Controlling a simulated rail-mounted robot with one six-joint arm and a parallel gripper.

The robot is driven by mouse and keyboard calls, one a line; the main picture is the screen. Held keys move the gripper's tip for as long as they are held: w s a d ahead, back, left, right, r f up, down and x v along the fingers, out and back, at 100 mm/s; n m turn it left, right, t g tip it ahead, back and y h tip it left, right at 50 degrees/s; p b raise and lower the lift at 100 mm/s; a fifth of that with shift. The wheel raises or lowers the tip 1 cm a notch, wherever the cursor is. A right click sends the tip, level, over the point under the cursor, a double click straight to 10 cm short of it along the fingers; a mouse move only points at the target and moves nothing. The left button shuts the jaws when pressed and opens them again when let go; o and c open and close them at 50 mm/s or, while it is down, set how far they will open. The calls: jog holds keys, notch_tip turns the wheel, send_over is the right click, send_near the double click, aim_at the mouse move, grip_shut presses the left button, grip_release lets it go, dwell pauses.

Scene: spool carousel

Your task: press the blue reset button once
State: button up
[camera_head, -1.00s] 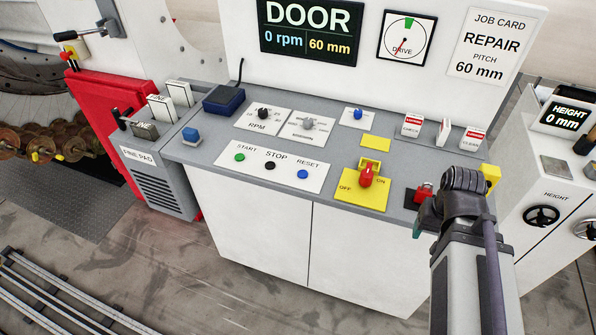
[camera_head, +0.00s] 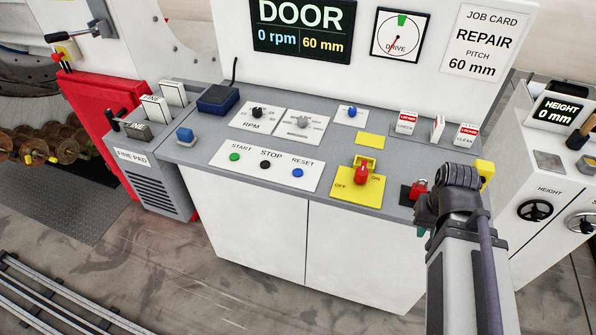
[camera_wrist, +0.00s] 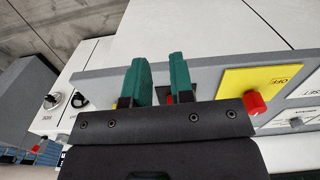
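The blue reset button (camera_head: 298,173) is a small round cap under the word RESET, at the right end of a white plate on the grey console. A black STOP button (camera_head: 265,165) and a green START button (camera_head: 234,157) sit left of it. My gripper (camera_head: 421,232) is to the right, past the red OFF/ON switch and well apart from the button; my arm hides most of it. In the wrist view its two teal fingers (camera_wrist: 160,78) stand apart with nothing visible between them. Part of the RESET lettering seems to show at that view's right edge; the button is not clear there.
The red switch (camera_head: 362,174) on its yellow plate stands between my gripper and the button. A red padlock (camera_head: 419,188) is close to my arm.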

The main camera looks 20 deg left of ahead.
grip_shut()
jog(key=shift+a, duration=0.1)
dwell(1.0)
